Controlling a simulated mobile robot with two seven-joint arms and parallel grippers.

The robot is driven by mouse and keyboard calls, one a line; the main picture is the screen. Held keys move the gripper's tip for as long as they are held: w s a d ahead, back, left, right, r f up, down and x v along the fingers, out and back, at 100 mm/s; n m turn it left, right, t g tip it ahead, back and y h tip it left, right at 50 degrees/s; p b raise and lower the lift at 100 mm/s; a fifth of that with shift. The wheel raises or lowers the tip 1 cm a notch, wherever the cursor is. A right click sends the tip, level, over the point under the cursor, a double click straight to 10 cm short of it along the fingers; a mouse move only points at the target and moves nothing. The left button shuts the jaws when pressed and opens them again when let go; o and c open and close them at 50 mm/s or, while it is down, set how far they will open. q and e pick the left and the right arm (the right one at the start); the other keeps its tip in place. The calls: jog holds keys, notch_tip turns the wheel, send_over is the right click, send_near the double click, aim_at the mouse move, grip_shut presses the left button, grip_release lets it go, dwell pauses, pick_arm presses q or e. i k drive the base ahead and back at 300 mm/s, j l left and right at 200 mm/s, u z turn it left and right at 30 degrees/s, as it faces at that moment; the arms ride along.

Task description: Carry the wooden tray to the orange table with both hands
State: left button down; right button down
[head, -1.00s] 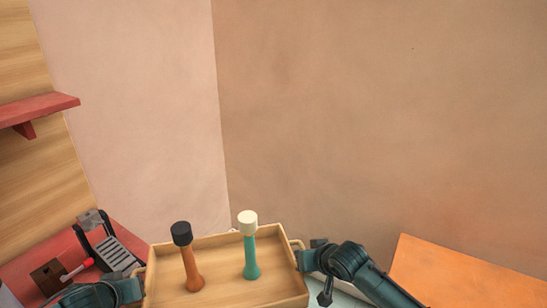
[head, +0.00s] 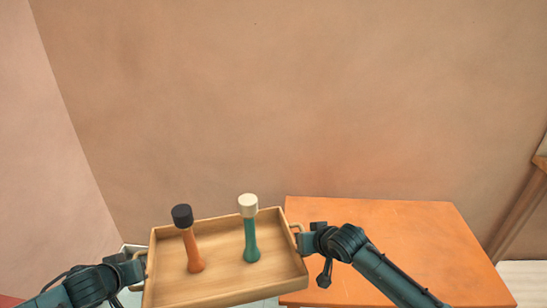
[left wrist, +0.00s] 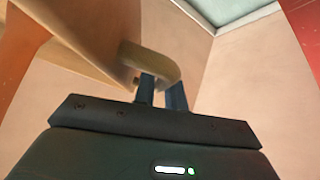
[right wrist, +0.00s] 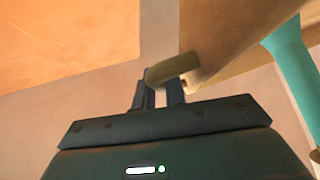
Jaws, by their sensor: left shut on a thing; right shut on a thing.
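The wooden tray (head: 222,285) is held up in front of me in the head view, roughly level. My left gripper (head: 137,268) is shut on the tray's left handle, which also shows in the left wrist view (left wrist: 152,62). My right gripper (head: 300,241) is shut on the right handle, also seen in the right wrist view (right wrist: 172,68). The orange table (head: 400,240) is right of the tray, partly behind it and my right arm.
The visible orange tabletop is bare. A plain brown wall (head: 300,100) stands behind the table. A wooden piece of furniture (head: 520,215) shows at the right edge. A red surface (head: 10,300) shows at the lower left corner.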

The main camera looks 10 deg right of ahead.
aim_at(385, 242)
jog(key=l+z, duration=0.2)
jog(key=z, duration=0.45)
jog(key=i+l, duration=0.45)
jog(key=l, duration=0.3)
jog(key=i+l, duration=0.45)
jog(key=l, duration=0.3)
